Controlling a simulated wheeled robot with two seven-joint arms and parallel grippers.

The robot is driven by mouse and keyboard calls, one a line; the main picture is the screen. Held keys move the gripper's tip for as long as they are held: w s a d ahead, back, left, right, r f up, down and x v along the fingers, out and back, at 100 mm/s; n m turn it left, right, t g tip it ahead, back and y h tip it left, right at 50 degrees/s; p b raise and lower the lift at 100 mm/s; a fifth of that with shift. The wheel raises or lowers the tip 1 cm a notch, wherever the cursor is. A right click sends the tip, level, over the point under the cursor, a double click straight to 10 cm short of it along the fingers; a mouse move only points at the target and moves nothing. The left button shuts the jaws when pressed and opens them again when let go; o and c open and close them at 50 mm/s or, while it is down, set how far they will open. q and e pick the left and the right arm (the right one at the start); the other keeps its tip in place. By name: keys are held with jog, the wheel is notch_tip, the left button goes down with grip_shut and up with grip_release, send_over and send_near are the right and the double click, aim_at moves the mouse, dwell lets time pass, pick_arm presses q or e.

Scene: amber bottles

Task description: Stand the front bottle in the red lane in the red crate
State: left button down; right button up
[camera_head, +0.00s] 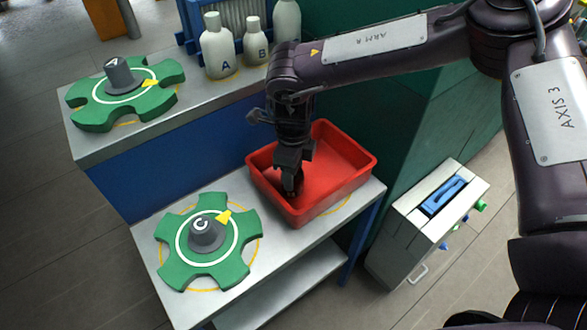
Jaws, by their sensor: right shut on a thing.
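The red crate (356,158) stands on the right part of the grey lower shelf, and its right half looks bare. My right gripper (291,185) reaches down into the left part of the crate, with its fingers below the rim. It is shut on a dark bottle that the fingers mostly hide. I cannot tell whether the bottle touches the crate floor. No red lane can be made out, and no other amber bottle is clear. My left gripper is not in view.
A green star-shaped wheel marked C (178,262) lies left of the crate. A second green wheel (95,115) lies on the upper counter. White bottles A (217,48) and B (256,45) stand behind. A pale cabinet (408,232) stands at the right.

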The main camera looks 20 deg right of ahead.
jog(key=shift+r, duration=0.1)
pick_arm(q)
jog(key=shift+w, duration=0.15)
pick_arm(e)
jog(key=o, duration=1)
notch_tip(320, 180, up, 12)
jog(key=shift+r, duration=0.1)
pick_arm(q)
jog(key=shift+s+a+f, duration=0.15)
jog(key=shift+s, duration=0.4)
